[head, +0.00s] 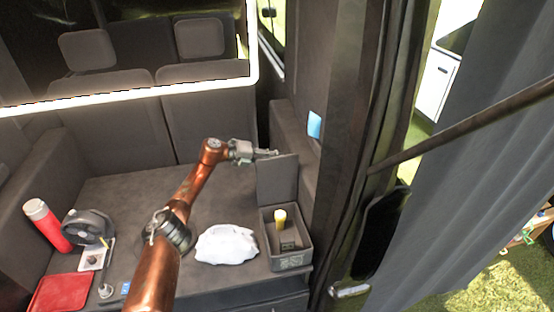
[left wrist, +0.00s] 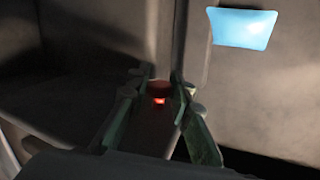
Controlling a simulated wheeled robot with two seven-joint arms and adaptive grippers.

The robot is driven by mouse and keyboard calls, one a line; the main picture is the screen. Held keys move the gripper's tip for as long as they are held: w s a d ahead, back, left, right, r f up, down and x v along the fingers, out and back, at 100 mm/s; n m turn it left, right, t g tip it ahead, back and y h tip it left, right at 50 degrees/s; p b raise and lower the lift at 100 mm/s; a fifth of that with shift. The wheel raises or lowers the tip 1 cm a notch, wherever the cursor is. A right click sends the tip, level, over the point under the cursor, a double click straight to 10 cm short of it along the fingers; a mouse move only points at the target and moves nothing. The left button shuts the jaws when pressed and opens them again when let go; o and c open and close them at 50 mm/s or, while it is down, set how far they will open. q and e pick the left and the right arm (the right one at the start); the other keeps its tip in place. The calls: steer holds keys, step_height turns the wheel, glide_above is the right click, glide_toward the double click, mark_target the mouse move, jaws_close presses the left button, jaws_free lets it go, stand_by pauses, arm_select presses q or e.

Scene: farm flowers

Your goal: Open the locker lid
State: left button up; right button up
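The locker (head: 290,262) is a small dark grey box at the right end of the grey bench surface. Its lid (head: 277,182) stands upright at the back, so the inside shows, with a yellow-topped item (head: 280,219) and a small dark block in it. My left gripper (head: 275,153) is at the top edge of the lid, close to it; whether it touches is unclear. In the left wrist view the fingers (left wrist: 160,110) are spread apart, with a brownish surface and a small red spot seen between them. My right gripper is not in view.
A white crumpled bag (head: 226,244) lies left of the locker. A red bottle (head: 47,226), a dark fan-like device (head: 88,227) and a red tray (head: 61,294) sit at the left. A blue panel (head: 314,124) is on the wall; it also shows in the left wrist view (left wrist: 242,28).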

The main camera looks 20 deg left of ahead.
arm_select(q)
steer(key=o, duration=0.5)
steer(key=shift+a+f, duration=0.15)
steer(key=shift+f, duration=0.05)
steer(key=shift+c, duration=0.2)
steer(key=shift+r, duration=0.1)
steer(key=v, duration=1.2)
steer(key=shift+s, duration=0.1)
